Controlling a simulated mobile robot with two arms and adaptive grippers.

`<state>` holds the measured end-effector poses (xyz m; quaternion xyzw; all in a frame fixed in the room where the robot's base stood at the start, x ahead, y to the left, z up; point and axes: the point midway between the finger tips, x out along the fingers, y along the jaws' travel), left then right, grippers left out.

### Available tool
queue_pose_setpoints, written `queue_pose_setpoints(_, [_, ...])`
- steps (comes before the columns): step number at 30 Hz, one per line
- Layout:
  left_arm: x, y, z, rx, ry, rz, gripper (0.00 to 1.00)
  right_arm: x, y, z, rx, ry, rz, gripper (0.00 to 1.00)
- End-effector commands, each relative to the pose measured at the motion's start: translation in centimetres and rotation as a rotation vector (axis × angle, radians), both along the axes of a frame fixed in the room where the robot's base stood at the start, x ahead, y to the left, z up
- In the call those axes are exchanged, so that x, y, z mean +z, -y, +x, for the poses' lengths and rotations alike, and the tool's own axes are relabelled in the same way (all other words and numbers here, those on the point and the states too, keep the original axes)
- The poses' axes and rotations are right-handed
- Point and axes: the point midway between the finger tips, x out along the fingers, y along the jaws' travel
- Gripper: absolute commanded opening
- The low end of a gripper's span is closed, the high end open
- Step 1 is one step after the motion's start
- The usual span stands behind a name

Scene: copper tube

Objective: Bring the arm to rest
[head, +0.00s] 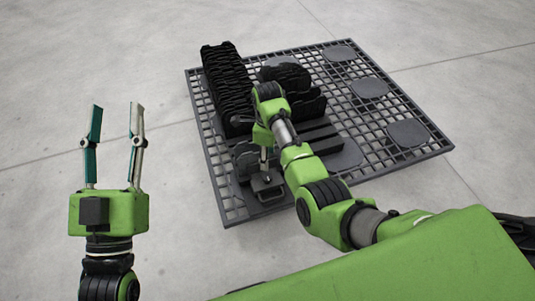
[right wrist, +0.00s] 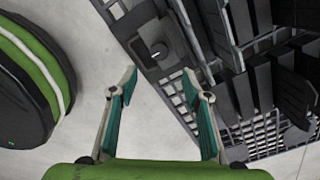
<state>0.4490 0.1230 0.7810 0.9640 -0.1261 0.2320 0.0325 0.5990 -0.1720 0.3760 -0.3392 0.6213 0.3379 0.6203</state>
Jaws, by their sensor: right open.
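My left gripper (head: 117,107) stands upright at the left of the head view, with its two fingers apart and nothing between them. My right arm reaches in from the lower right over a dark grid platform (head: 425,152). My right gripper is mostly hidden behind its own wrist in the head view, near the platform's front left part. In the right wrist view my right gripper (right wrist: 159,80) is open and empty, with its fingers wide apart. A dark block with a plate (right wrist: 150,45) lies beyond its fingertips. No copper tube can be made out.
A long ribbed black rack (head: 227,80) stands along the platform's left side. Another black ribbed part (head: 305,95) stands beside it, partly behind my right arm. Flat round grey discs (head: 408,133) lie on the right. Pale floor around my left gripper is clear.

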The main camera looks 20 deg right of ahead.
Motion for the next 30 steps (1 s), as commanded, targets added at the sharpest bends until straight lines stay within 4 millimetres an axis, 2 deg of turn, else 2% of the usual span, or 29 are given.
queue_pose_setpoints(6, [0.0,0.0,0.0,0.0,0.0,0.0,0.4,0.6,0.0,-0.1,0.0,-0.001,0.001,0.44])
queue_pose_setpoints(21, [0.0,0.0,0.0,0.0,0.0,0.0,0.4,0.2,0.3,0.3,0.034,0.033,-0.004,0.44])
queue_pose_setpoints(26, [0.0,0.0,0.0,0.0,0.0,0.0,0.4,-0.5,1.6,2.4,0.262,0.25,-0.051,0.44])
queue_pose_setpoints(29, [0.0,0.0,0.0,0.0,0.0,0.0,0.4,0.6,2.3,4.1,0.501,0.463,-0.145,0.44])
queue_pose_setpoints(30, [0.0,0.0,0.0,0.0,0.0,0.0,0.4,1.6,2.4,4.6,0.602,0.549,-0.2,0.44])
